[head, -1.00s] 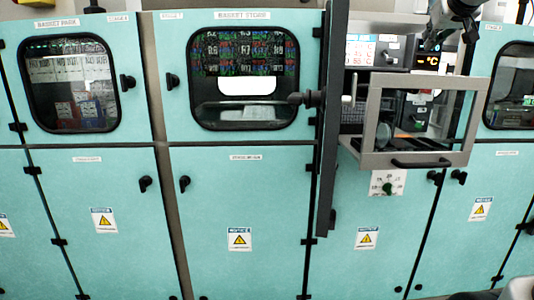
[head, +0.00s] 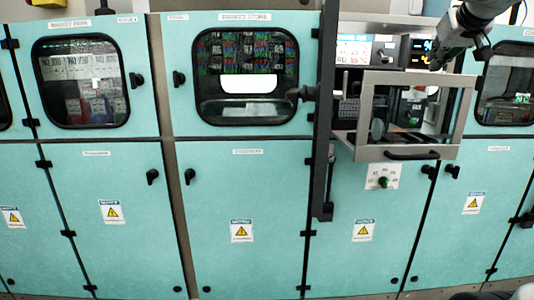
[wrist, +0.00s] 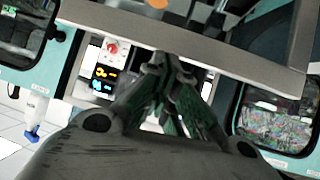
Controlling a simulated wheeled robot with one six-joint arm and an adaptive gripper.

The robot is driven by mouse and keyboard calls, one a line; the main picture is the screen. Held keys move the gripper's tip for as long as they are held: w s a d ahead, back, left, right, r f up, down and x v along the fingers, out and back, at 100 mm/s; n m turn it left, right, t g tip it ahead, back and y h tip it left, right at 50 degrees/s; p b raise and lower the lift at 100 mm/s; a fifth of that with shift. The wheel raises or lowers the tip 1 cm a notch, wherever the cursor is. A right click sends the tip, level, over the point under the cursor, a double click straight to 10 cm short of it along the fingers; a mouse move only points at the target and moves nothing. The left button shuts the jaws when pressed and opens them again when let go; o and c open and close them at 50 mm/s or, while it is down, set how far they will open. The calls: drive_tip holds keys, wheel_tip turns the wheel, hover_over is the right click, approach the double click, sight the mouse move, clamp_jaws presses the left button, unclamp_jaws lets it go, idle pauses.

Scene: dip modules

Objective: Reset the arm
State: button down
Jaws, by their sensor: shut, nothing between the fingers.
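My gripper (wrist: 165,85) is in the middle of the wrist view, with its fingers together and nothing between them. A grey frame with a light edge crosses the wrist view just beyond the fingertips; I cannot tell whether they touch it. An open bay with lit displays (head: 420,53) is behind that door. The displays also show in the wrist view (wrist: 104,78).
Teal cabinets (head: 90,215) fill the wall, with dark-framed windows (head: 245,75) and black latches. A tall dark door edge (head: 326,110) stands out left of the bay. A dial plate (head: 383,177) is below it. In the wrist view a white bottle (wrist: 35,110) shows at left.

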drive_tip(key=s+a+f+g+y, duration=0.1)
drive_tip(key=s+a+f+g, duration=0.1)
drive_tip(key=s+f, duration=1)
drive_tip(key=s+a+f+g, duration=0.3)
drive_tip(key=s+f+g, duration=0.2)
drive_tip(key=s+f, duration=0.8)
drive_tip(key=shift+s+f+n+y, duration=0.15)
drive_tip(key=shift+s+n+y, duration=0.15)
drive_tip(key=shift+n+y, duration=0.1)
drive_tip(key=shift+a, duration=0.1)
